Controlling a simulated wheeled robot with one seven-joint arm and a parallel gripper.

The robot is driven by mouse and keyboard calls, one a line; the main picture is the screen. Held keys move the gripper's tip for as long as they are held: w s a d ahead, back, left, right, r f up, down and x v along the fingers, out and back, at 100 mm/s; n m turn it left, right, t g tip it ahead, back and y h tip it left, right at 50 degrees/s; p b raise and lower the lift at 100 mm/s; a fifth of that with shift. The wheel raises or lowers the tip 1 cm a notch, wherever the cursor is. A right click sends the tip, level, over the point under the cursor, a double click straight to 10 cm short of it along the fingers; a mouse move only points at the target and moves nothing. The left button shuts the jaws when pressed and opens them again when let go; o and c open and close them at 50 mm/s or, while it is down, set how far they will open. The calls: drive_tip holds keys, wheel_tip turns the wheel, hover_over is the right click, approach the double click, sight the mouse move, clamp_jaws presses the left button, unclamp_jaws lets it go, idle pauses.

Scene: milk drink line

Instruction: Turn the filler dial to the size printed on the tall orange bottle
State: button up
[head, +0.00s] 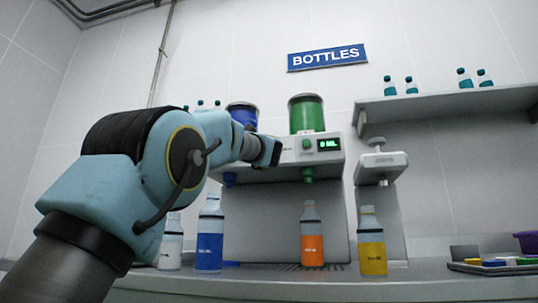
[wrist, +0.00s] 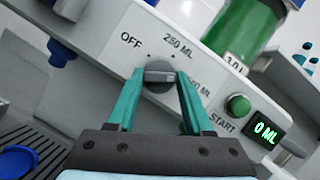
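The grey filler dial (wrist: 160,77) sits on the white panel, with OFF to its left, 250 ML above it and 500 ML to its right. I cannot tell for sure which mark it points at. My gripper (wrist: 160,80) has its teal fingers open, one on each side of the dial; contact is unclear. In the head view my gripper (head: 268,152) is at the machine's front and hides the dial. The orange-label bottle (head: 312,250) stands upright under the green nozzle; its print is too small to read.
The green START button (wrist: 238,106) and a display reading 0 ML (wrist: 267,131) are right of the dial. A blue-label bottle (head: 209,252) and a yellow-label bottle (head: 372,258) stand on the counter. A green tank (head: 306,115) tops the machine.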

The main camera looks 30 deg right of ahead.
drive_tip(key=o, duration=0.5)
drive_tip(key=shift+c, duration=0.2)
drive_tip(key=b+v, duration=0.4)
drive_tip(key=v, duration=0.6)
drive_tip(key=shift+s+a+f, duration=0.15)
drive_tip(key=shift+s, duration=0.15)
drive_tip(key=shift+s+b, duration=0.1)
drive_tip(key=shift+b, duration=0.2)
